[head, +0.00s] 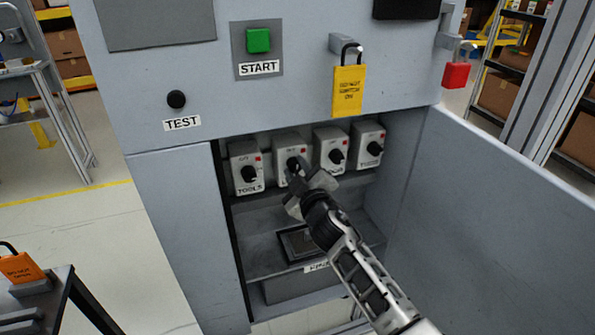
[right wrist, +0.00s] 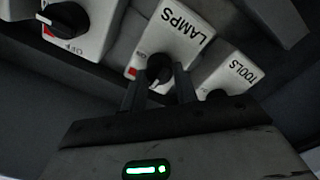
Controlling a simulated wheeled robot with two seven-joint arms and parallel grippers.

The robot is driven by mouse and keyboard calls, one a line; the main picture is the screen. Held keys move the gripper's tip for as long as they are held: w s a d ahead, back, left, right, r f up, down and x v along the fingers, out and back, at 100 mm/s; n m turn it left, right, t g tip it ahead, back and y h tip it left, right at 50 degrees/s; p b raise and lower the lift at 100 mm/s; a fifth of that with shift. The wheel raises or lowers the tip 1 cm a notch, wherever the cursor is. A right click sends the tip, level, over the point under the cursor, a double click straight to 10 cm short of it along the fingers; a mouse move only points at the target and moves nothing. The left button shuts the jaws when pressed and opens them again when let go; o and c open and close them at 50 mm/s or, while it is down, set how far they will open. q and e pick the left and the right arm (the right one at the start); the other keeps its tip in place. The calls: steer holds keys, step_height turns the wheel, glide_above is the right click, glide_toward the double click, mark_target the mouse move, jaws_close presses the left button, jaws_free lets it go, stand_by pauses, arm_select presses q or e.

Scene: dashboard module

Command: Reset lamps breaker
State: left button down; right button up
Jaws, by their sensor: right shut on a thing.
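The lamps breaker (head: 284,145) is the second grey box from the left in the cabinet's row of switches. Its label is hidden by my gripper in the head view, but LAMPS reads clearly, upside down, on the box in the right wrist view (right wrist: 172,38). My right gripper (head: 299,177) reaches in from the lower right. In the right wrist view its two fingers (right wrist: 159,86) are shut on the black knob (right wrist: 157,70) of the lamps breaker, one on each side. The knob's exact turn is hard to tell. My left gripper is not in view.
The tools breaker (head: 246,168) is close on the left, and two more breakers (head: 331,149) (head: 368,145) stand on the right. The open cabinet door (head: 510,205) walls off the right side. A yellow tag (head: 348,92) and a red padlock (head: 456,75) hang above.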

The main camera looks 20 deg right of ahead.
stand_by(0.5)
steer(key=o, duration=1)
steer(key=s, duration=1.6)
steer(key=shift+d+p, duration=0.25)
steer(key=shift+p, duration=0.15)
